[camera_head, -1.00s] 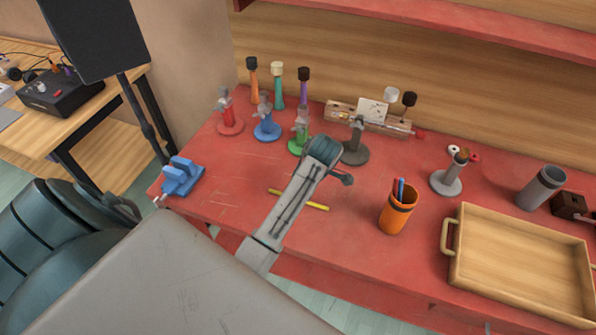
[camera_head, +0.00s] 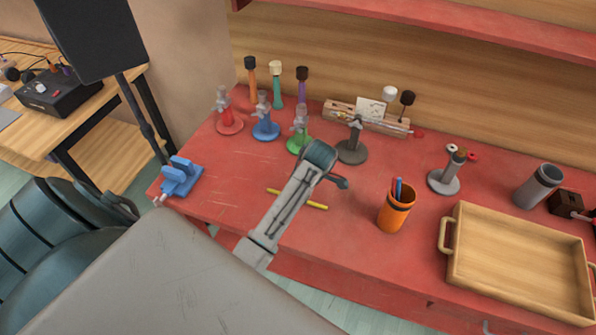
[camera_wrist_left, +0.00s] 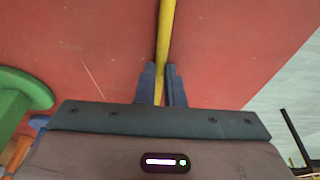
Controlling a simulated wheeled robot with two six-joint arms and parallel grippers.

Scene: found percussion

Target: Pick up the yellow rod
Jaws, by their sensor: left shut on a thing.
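The yellow rod (camera_head: 316,205) lies along the red bench top near its front edge, its middle hidden behind my left arm in the head view. In the left wrist view the rod (camera_wrist_left: 166,35) runs from the top edge down between the two dark fingers of my left gripper (camera_wrist_left: 161,88), which are shut on it. The rod seems at or very near the bench surface; I cannot tell whether it is clear of it. In the head view my arm hides the left gripper's fingers. My right gripper is not in view.
Behind stand red (camera_head: 229,121), blue (camera_head: 265,126), green (camera_head: 299,139) and grey (camera_head: 352,150) clamp stands. An orange cup (camera_head: 394,215) with pens and a wooden tray (camera_head: 448,262) are to the right. A blue vise (camera_head: 181,178) sits at the left corner.

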